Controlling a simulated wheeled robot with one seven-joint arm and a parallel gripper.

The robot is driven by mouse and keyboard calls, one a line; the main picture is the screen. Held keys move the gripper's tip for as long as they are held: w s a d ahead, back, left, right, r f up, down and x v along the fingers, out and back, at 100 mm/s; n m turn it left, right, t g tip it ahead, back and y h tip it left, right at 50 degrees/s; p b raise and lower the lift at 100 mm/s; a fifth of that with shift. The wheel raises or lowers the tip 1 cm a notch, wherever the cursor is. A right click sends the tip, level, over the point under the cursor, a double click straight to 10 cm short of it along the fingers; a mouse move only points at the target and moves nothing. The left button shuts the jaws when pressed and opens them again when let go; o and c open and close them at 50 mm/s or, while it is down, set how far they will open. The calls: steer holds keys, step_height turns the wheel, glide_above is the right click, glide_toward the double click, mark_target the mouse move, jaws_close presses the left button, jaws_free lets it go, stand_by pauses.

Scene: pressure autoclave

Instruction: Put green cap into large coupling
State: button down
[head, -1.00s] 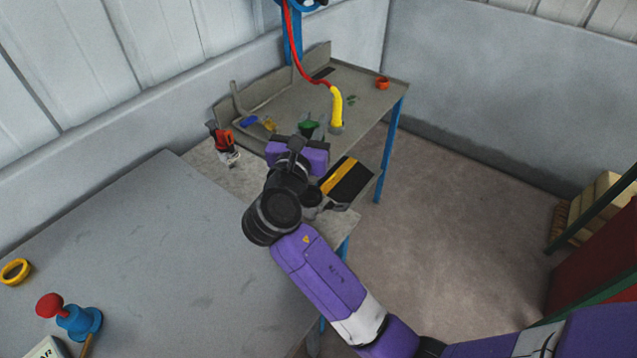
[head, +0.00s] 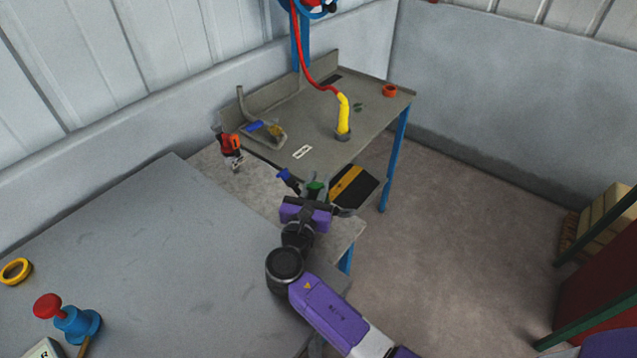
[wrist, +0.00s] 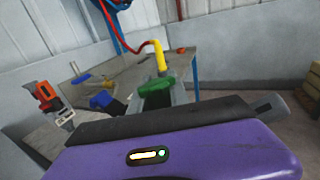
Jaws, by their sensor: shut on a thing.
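My gripper (head: 312,191) is shut on the green cap (head: 315,187), held near the front edge of the far bench. In the wrist view, the green cap (wrist: 155,86) shows between the grey fingers (wrist: 157,101). A blue-topped dark piece (head: 288,178) is just left of the gripper and also shows in the wrist view (wrist: 104,101); whether it touches the gripper I cannot tell. The yellow hose end (head: 343,115) stands on the far bench in a grey ring-like base (head: 343,134). I cannot tell which piece is the large coupling.
A red-orange tool (head: 230,146) stands left of the gripper on a low grey surface. A dustpan with a blue-handled brush (head: 262,130) and an orange ring (head: 389,91) are on the far bench. The near grey table (head: 150,240) holds a yellow ring and a blue-and-red knob.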

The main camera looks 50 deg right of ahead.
steer(key=shift+f, duration=0.15)
steer(key=shift+f, duration=0.25)
steer(key=c, duration=1.2)
jaws_free()
steer(key=shift+c, duration=0.2)
steer(key=shift+r, duration=0.1)
steer(key=shift+r, duration=0.2)
steer(key=shift+s+a, duration=0.1)
steer(key=shift+a, duration=0.15)
steer(key=b+v, duration=0.1)
steer(key=v, duration=1)
steer(key=shift+a, duration=0.25)
steer(key=shift+s, duration=0.15)
